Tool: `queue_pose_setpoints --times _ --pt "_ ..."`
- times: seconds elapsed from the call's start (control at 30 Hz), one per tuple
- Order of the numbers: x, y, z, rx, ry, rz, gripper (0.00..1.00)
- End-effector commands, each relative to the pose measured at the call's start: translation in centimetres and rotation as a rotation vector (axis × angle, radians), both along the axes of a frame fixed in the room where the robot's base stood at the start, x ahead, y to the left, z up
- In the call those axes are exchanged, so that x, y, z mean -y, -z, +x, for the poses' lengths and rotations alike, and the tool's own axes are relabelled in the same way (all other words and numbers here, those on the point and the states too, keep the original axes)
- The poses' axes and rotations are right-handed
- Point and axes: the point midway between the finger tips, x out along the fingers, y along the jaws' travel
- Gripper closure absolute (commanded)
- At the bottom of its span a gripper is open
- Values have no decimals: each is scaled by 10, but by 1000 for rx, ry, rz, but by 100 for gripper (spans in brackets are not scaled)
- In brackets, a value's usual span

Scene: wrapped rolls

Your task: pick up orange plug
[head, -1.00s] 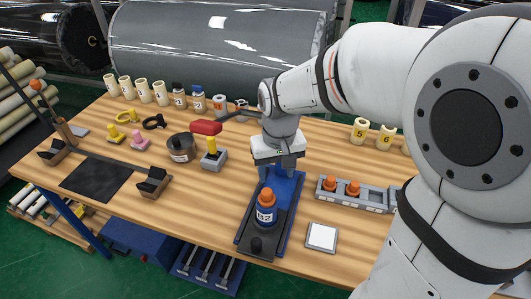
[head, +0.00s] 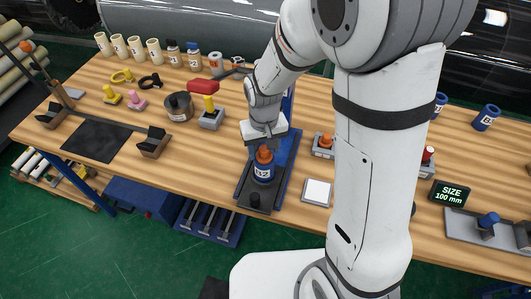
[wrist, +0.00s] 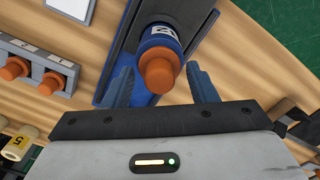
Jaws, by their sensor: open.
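An orange plug (head: 264,155) sits upright in the top of a blue numbered cylinder (head: 263,173), which stands on a dark and blue fixture (head: 245,192). In the wrist view the plug (wrist: 158,74) shows between my two blue fingers, above the blue cylinder (wrist: 157,34). My gripper (head: 266,147) is open, with its fingers apart on either side of the plug; it also shows in the wrist view (wrist: 161,80). I cannot tell whether either finger touches the plug. More orange plugs (wrist: 48,84) stand in a grey rack (wrist: 62,65).
A white square pad (head: 317,191) lies right of the fixture. A grey block with a yellow knob (head: 211,118) and a dark round pot (head: 178,106) stand to the left. A red-handled tool (head: 204,87) lies behind. My arm hides part of the table's right side.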

Motion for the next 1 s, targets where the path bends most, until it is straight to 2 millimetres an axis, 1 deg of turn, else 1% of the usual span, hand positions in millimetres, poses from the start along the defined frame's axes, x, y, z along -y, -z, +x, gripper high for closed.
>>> queue_pose_setpoints --times 0.1,0.5,0.77,0.87,0.97,1.0 --pt "0 0 0 0 0 0 49" --pt "1 0 0 0 1 0 80" --pt "1 -3 0 1 2 0 81" --pt "0 -14 1 5 2 1 81" --pt "0 -32 2 8 2 3 81" --pt "0 -40 2 8 2 3 81"
